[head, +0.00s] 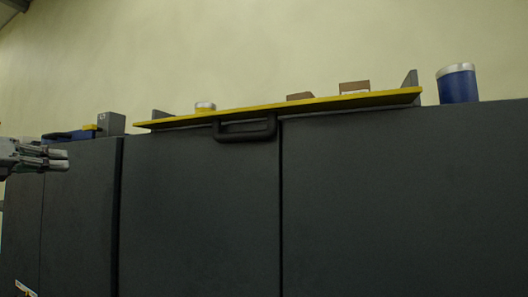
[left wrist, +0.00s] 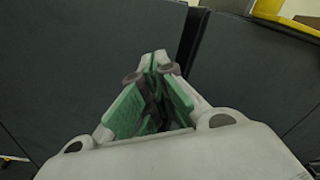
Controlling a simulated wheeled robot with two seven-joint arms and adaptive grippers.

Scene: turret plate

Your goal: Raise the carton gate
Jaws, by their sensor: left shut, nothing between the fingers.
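The carton gate (head: 345,102) is a long yellow panel along the top of a dark grey cabinet-like body, with a black handle (head: 245,129) hanging at its front edge. It lies nearly flat. Its yellow edge also shows at the top right of the left wrist view (left wrist: 285,20). My left gripper (head: 66,159) is at the left edge of the head view, well left of the handle and apart from it. Its fingers are together and empty, and in the left wrist view (left wrist: 155,60) they point at the dark panels. My right gripper is in neither view.
Dark grey panels (head: 200,210) fill the lower head view, with vertical seams. On top stand a blue cylinder (head: 458,86), brown cartons (head: 354,87), a yellow-and-white round item (head: 205,106) and a grey block (head: 111,123). The space before the panels looks clear.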

